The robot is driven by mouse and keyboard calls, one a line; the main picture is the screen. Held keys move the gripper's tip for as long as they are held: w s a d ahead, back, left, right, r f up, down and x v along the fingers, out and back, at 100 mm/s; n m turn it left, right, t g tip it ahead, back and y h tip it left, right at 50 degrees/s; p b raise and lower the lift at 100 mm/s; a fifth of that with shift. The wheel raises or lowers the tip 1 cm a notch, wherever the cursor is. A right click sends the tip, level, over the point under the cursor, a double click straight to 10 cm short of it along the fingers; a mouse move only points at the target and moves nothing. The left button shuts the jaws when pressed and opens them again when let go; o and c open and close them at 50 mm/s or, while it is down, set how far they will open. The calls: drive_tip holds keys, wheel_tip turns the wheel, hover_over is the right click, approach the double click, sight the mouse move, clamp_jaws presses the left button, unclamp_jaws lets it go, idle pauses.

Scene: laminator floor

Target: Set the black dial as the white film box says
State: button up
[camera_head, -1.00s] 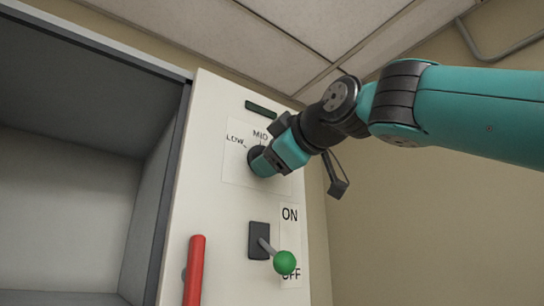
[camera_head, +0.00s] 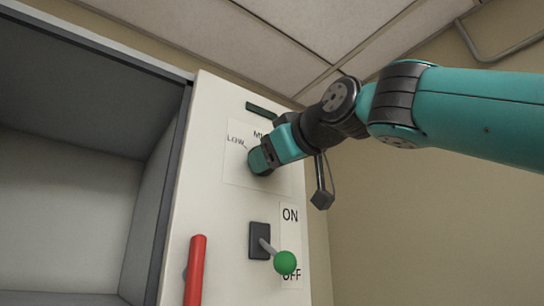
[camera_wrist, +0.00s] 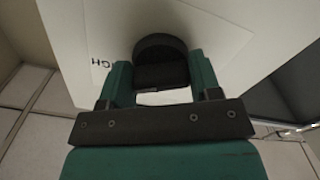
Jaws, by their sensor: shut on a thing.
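The black dial (camera_wrist: 160,47) sits on a white label plate on the machine's front panel. My gripper (camera_wrist: 160,78) is shut on the dial, with one teal finger on each side of it in the wrist view. In the head view my gripper (camera_head: 262,160) covers most of the dial. The label shows LOW (camera_head: 235,141) at the upper left, and MID is partly covered by my gripper. In the wrist view only the letters of a mark ending in "GH" show at the left. The dial's pointer is hidden. The white film box is not in view.
Below the dial is a lever with a green knob (camera_head: 285,263), between ON and OFF marks, nearer OFF. A red handle (camera_head: 195,270) stands at the lower left. An open grey compartment (camera_head: 70,210) lies left of the panel.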

drive_tip(key=o, duration=0.9)
drive_tip(key=shift+b+v, duration=2.6)
drive_tip(key=shift+v, duration=6.1)
drive_tip(key=shift+w+f, duration=0.1)
